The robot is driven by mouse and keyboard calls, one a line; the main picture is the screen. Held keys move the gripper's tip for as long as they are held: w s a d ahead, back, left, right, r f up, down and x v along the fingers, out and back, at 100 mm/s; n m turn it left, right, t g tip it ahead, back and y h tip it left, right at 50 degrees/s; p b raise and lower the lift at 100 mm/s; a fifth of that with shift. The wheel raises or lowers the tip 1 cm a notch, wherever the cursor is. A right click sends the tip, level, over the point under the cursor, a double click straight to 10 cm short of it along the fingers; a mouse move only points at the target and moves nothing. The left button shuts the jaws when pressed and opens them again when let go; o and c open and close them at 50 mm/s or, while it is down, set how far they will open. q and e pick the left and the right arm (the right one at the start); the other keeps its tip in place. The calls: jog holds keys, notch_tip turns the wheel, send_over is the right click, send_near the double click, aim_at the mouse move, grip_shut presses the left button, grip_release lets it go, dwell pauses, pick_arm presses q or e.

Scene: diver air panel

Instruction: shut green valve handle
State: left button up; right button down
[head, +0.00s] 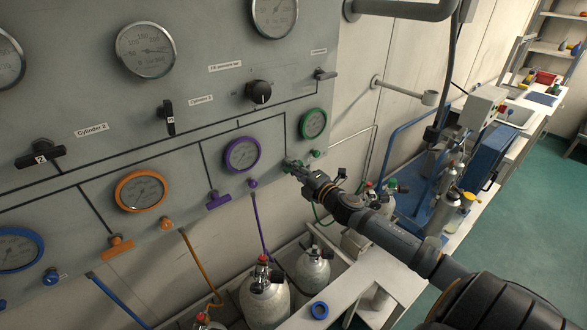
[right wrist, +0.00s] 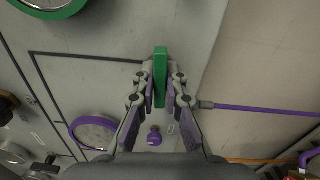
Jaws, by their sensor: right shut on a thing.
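The green valve handle (right wrist: 160,80) shows in the right wrist view as a green bar between my right gripper's fingers. In the head view the green handle (head: 291,166) sits on the panel below the green-rimmed gauge (head: 313,123), partly hidden by the gripper. My right gripper (head: 303,172) reaches in from the lower right and is shut on the handle; its fingers (right wrist: 160,90) lie on both sides of it. My left gripper is not in view.
The purple handle (head: 219,201) and purple-rimmed gauge (head: 242,154) are left of my right gripper. Orange and blue valves lie further left. Gas cylinders (head: 265,295) stand below the panel. A pipe arm (head: 405,91) sticks out of the wall at right.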

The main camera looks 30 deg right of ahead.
jog(key=shift+m, duration=0.6)
jog(key=c, duration=1.4)
grip_release()
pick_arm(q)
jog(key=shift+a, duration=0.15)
